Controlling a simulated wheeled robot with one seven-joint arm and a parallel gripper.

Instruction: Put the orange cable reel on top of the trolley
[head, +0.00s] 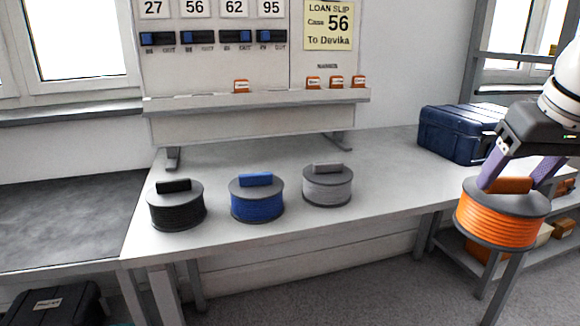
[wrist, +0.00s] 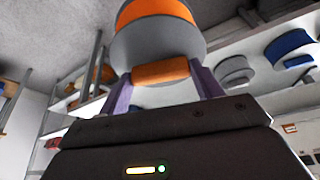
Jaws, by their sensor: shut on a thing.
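The orange cable reel (head: 500,222) has grey end discs and an orange handle block on top. My gripper (head: 512,180) is shut on that handle block and holds the reel in the air, in front of the table's right end. In the wrist view the reel (wrist: 155,14) hangs from the handle (wrist: 160,72) between my two purple fingers (wrist: 163,90). The reel looks nearly upright in the head view, tilted slightly. No trolley can be made out for certain in either view.
A black reel (head: 176,208), a blue reel (head: 257,202) and a grey reel (head: 327,188) stand in a row on the light table (head: 385,190). A dark blue case (head: 455,135) stands at the table's back right. A low shelf with boxes (head: 563,228) is behind the held reel.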

